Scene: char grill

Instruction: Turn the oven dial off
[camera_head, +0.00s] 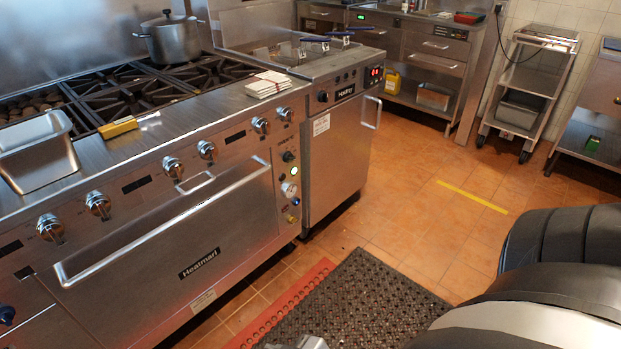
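A steel range with an oven (200,235) stands at the left, its wide door and bar handle (165,222) facing me. The door is shut. My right arm fills the lower right; neither gripper shows. A small grey part at the bottom edge is unclear.
A fryer unit (338,165) adjoins the range on the right. A pot (172,40), a metal container (36,155) and a white stack (268,84) sit on top. A dark mat (365,300) lies before the range; tiled floor (420,200) to the right is mostly clear.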

